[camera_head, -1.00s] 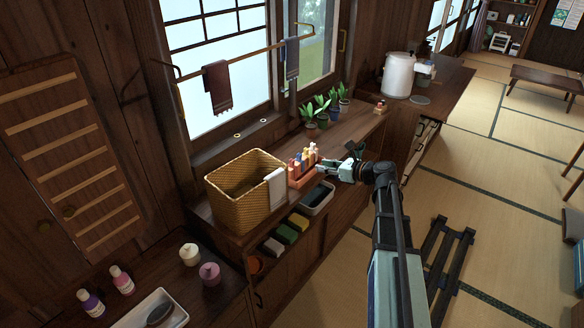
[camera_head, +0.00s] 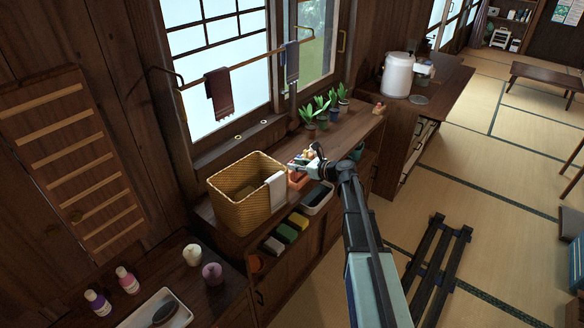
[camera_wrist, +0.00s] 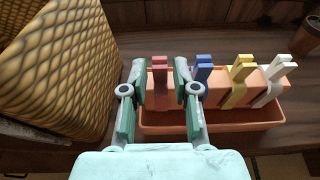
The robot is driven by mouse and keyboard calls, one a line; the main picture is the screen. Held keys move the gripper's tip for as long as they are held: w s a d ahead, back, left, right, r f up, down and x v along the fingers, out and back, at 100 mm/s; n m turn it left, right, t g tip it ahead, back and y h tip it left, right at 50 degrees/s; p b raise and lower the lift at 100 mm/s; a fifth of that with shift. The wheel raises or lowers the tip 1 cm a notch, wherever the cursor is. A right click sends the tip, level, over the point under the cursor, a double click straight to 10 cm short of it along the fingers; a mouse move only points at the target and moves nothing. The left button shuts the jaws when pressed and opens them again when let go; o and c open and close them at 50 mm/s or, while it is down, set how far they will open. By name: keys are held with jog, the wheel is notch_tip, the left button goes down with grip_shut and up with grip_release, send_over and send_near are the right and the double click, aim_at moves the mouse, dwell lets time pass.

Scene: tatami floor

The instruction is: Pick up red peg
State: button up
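The red peg (camera_wrist: 160,72) stands upright at the left end of a row of pegs on an orange holder (camera_wrist: 215,122) in the wrist view. My gripper (camera_wrist: 164,84) is open, with one finger on each side of the red peg. I cannot tell whether the fingers touch it. A blue peg (camera_wrist: 202,70) stands just right of the right finger, followed by a yellow peg (camera_wrist: 240,78) and a white peg (camera_wrist: 270,84). In the head view my gripper (camera_head: 300,165) is over the orange holder (camera_head: 298,181) and hides the red peg.
A wicker basket (camera_head: 240,208) with a white cloth (camera_head: 276,190) stands close to the left of the holder. Several potted plants (camera_head: 322,117) stand behind along the counter.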

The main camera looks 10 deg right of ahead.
jog(key=x, duration=0.2)
jog(key=shift+w+a, duration=0.15)
jog(key=shift+w, duration=0.1)
grip_shut()
notch_tip(320, 180, up, 19)
jog(key=b, duration=0.3)
notch_tip(320, 180, up, 6)
jog(key=p, duration=0.4)
send_over(292, 162)
jog(key=shift+f, duration=0.2)
dwell(0.6)
